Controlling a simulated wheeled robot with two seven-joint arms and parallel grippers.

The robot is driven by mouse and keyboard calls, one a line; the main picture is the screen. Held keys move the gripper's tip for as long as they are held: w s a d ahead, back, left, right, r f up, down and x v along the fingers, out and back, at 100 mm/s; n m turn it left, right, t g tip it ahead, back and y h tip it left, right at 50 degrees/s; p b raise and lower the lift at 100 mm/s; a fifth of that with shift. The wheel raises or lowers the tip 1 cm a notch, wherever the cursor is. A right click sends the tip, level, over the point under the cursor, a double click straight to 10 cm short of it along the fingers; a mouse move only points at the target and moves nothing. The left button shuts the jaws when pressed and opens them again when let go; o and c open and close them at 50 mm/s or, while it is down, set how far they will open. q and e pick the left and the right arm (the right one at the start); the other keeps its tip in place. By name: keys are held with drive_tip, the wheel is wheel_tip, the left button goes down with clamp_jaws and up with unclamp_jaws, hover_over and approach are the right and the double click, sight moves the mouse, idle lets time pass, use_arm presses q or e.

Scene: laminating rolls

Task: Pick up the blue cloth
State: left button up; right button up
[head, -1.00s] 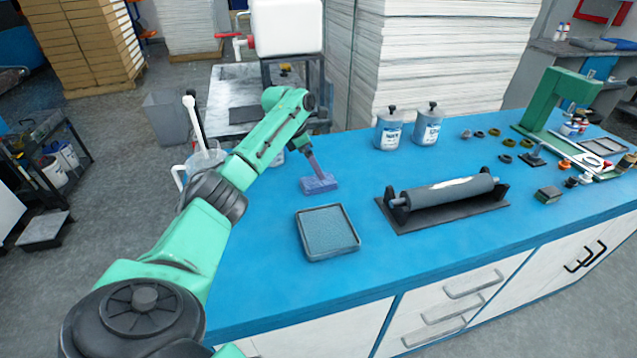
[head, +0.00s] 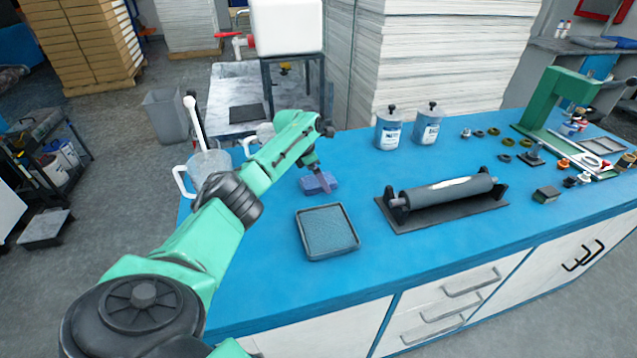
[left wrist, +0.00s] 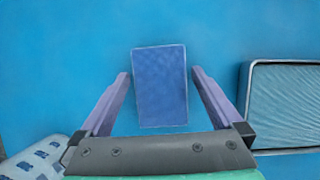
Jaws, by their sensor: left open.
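The blue cloth (head: 321,183) is a small folded rectangular pad lying flat on the blue tabletop, behind the grey tray. In the left wrist view the cloth (left wrist: 160,87) lies between the two fingers, with bare table showing on both sides of it. My left gripper (head: 322,184) is open and low over the cloth; its fingers (left wrist: 160,88) straddle it without visibly touching. The head view shows one finger in front of the cloth, hiding part of it. My right gripper is not in view.
A shallow tray (head: 298,233) with a textured grey inside sits in front of the cloth. A roller on a stand (head: 447,193) is to the right, with two blue-grey cans (head: 389,131) behind. A clear jug (head: 207,165) stands left of my arm.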

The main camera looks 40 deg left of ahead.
use_arm(q)
drive_tip(key=shift+f, duration=0.1)
drive_tip(key=shift+c, duration=0.3)
drive_tip(key=c, duration=1.1)
drive_tip(key=shift+r+b, duration=0.35)
drive_tip(key=shift+b, duration=0.1)
wheel_tip(320, 180, up, 20)
